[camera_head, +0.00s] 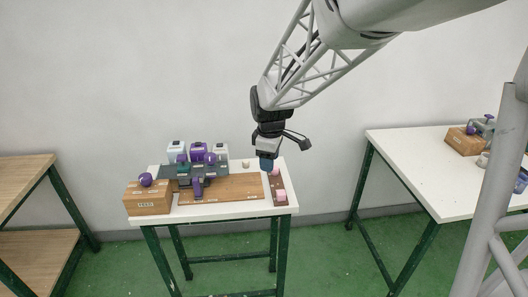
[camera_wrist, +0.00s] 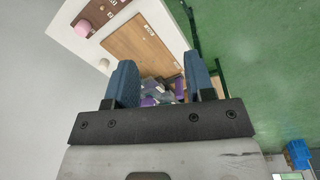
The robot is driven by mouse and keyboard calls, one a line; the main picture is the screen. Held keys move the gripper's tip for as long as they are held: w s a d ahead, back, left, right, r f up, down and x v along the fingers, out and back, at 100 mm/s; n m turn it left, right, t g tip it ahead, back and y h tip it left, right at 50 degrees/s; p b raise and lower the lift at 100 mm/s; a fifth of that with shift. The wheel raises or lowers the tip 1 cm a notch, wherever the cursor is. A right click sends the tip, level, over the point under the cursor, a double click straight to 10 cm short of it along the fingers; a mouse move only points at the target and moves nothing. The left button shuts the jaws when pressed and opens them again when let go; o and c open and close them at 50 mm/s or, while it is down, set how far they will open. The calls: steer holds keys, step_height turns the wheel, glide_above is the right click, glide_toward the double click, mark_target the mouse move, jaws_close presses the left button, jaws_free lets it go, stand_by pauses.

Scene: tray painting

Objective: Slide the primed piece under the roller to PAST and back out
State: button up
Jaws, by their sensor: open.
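My gripper (camera_head: 267,166) hangs above the right part of the white table, near the dark strip, pointing down. In the wrist view its two blue fingers (camera_wrist: 161,82) are apart with nothing held between them. Pink pieces (camera_head: 281,195) sit on the dark strip (camera_head: 278,183) at the table's right; a pink piece (camera_wrist: 83,28) also shows in the wrist view. I cannot tell which piece is primed. A purple roller-like part (camera_head: 197,187) stands at the front of the grey station, beside the wooden board (camera_head: 235,187). The PAST label is too small to read.
A wooden box (camera_head: 148,200) with a purple ball (camera_head: 146,179) stands at the table's left. White and purple containers (camera_head: 176,149) line the back. A small beige cylinder (camera_head: 246,163) stands behind the board. Another white table (camera_head: 420,170) is at the right.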

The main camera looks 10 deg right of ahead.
steer(key=shift+a, duration=0.1)
steer(key=m, duration=1.3)
glide_above(195, 179)
steer(key=shift+g, duration=0.3)
step_height(195, 179, down, 8)
steer(key=shift+w+f, duration=0.1)
steer(key=shift+f, duration=3.95)
steer(key=shift+c, duration=0.5)
jaws_close()
